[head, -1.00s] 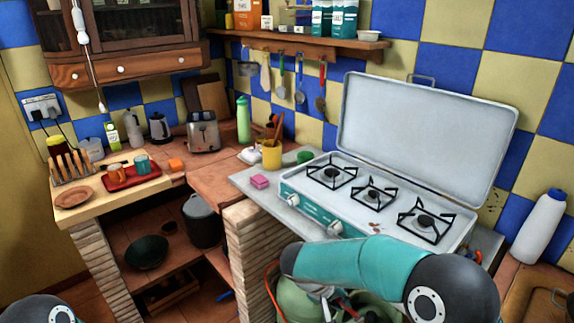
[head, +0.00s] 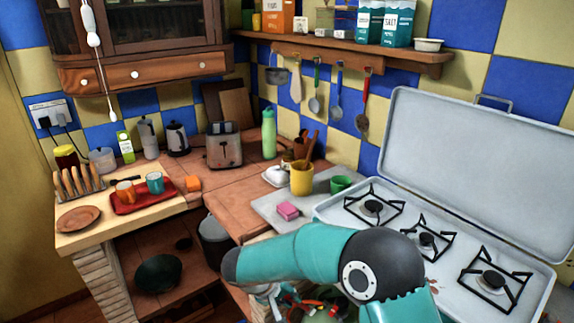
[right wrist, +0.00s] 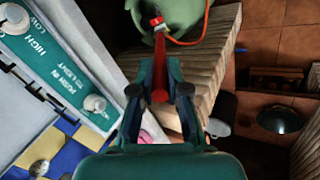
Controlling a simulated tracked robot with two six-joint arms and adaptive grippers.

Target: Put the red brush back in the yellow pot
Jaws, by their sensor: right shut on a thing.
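My right gripper (right wrist: 159,93) is shut on the red brush (right wrist: 160,66), whose straight red shaft runs between the fingers. The brush's far end is hard to tell from the fittings on the gas bottle behind it. In the head view my teal right arm hides most of the right gripper, low in front of the counter and below the pot. My left gripper is out of view.
A pink sponge (head: 288,210) lies in front of the pot, and a green cup (head: 341,184) stands to its right. The open stove (head: 395,222) is farther right. A green gas bottle (right wrist: 180,18) with an orange hose sits below the counter.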

